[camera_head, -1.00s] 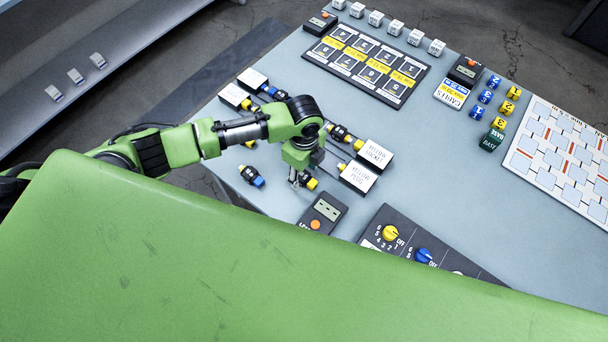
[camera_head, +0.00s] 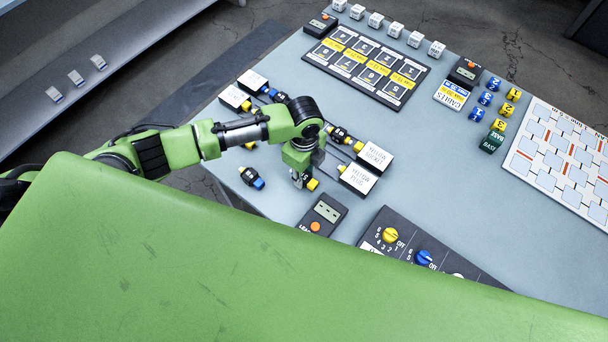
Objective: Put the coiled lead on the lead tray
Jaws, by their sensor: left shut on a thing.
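I cannot make out a coiled lead or a lead tray in the head view; my green body panel hides the lower part of the table. My left gripper (camera_head: 298,181) points down at the table's near side. It is shut on a small black and yellow plug (camera_head: 313,184), mostly hidden behind the fingers. A dark meter (camera_head: 325,211) with a display and orange button lies just below the gripper. White lettering starting "LEA" shows at its lower edge, partly cut off. My right gripper is out of view.
Two white yellow-plug boxes (camera_head: 358,178) lie right of the gripper. A blue and black plug (camera_head: 252,178) lies to its left. A dark knob panel (camera_head: 405,241) stands at lower right. A numbered black board (camera_head: 367,67) lies at the back. The table's middle right (camera_head: 450,180) is clear.

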